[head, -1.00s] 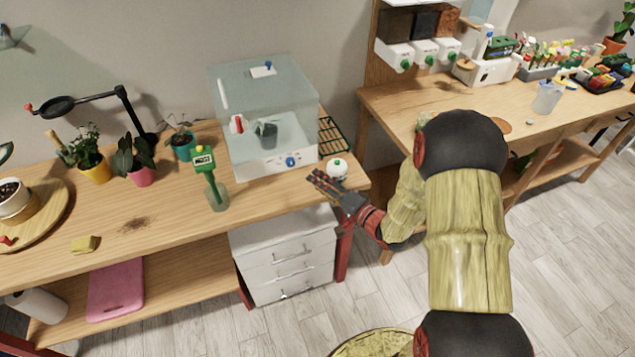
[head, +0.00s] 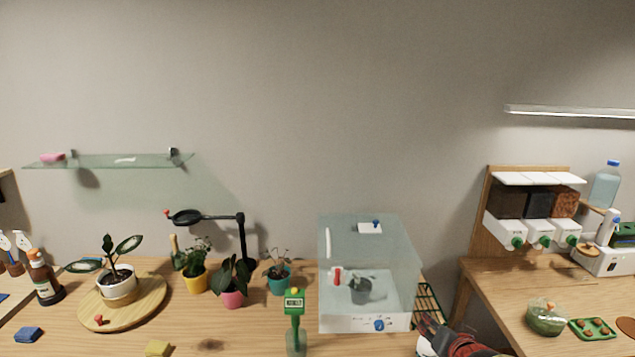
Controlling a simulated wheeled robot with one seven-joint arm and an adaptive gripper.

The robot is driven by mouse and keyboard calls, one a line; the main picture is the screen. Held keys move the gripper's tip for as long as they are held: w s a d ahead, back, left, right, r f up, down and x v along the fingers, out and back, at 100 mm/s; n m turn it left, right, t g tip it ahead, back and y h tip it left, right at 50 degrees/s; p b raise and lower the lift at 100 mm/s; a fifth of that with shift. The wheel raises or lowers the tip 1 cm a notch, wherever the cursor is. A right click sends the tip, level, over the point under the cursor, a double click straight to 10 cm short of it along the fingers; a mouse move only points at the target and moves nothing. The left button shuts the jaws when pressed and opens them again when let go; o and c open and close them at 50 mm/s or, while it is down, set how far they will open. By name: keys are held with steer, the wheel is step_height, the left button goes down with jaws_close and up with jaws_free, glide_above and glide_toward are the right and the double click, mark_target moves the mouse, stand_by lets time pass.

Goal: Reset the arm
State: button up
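My gripper (head: 430,332) shows at the bottom edge, just right of the clear box. Its dark fingers point up and left. I cannot tell whether they are open or shut. A white rounded thing (head: 425,347) is partly visible beside the fingers, cut off by the frame edge; I cannot tell whether they touch it. Most of my arm is below the view; only a red and dark wrist part shows.
The clear box (head: 330,290) holds a small potted plant (head: 360,290). A green wire rack (head: 428,298) stands right of it. A green moisture meter (head: 294,303) stands in front. Potted plants and a magnifier (head: 187,217) are left. A second bench (head: 490,290) with dispensers (head: 540,234) is right.

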steer(key=s+a+r+n+g, duration=0.2)
steer(key=s+a, duration=0.1)
steer(key=s, duration=0.6)
steer(key=s+a+r+n+g, duration=0.2)
steer(key=s+a+r, duration=0.1)
steer(key=s, duration=0.6)
steer(key=s+a+r+n+g+y, duration=0.1)
steer(key=s+a+r+g, duration=0.1)
steer(key=s, duration=0.7)
steer(key=shift+s+a+r+n, duration=0.15)
steer(key=shift+s+a+n, duration=0.2)
steer(key=shift+a, duration=0.55)
